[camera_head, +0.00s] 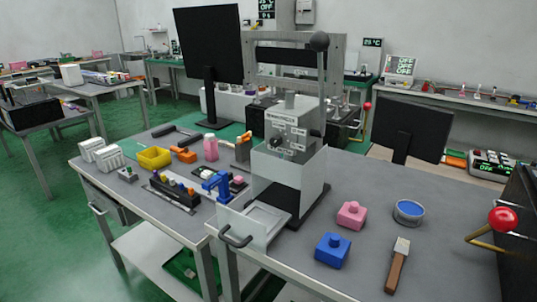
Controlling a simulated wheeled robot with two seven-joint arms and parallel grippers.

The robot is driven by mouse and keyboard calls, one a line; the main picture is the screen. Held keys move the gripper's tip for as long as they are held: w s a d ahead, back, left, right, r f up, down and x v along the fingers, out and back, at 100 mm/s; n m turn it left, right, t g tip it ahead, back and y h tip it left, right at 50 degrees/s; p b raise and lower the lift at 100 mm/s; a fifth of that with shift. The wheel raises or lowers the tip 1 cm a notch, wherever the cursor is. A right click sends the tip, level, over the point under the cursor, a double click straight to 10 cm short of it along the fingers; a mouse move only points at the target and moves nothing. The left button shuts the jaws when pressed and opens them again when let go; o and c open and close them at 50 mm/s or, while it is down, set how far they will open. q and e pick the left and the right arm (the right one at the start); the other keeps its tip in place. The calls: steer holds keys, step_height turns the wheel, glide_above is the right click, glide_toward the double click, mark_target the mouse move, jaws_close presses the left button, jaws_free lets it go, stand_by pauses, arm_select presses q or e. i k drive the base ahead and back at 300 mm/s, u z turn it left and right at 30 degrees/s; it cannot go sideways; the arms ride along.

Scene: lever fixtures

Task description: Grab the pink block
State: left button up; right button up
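The pink block (351,215), with a small knob on top, sits upright on the grey tabletop (420,262) at the right of the picture. It stands apart from the blue block (332,250), which has the same shape and lies nearer the front edge. Nothing touches or covers the pink block. Neither of my grippers shows in this view.
A grey lever machine (290,165) stands left, with an open drawer (255,224). A red-knobbed lever (502,219) juts in from the right.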

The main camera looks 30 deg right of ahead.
mark_target(355, 222)
steer(key=z, duration=1.4)
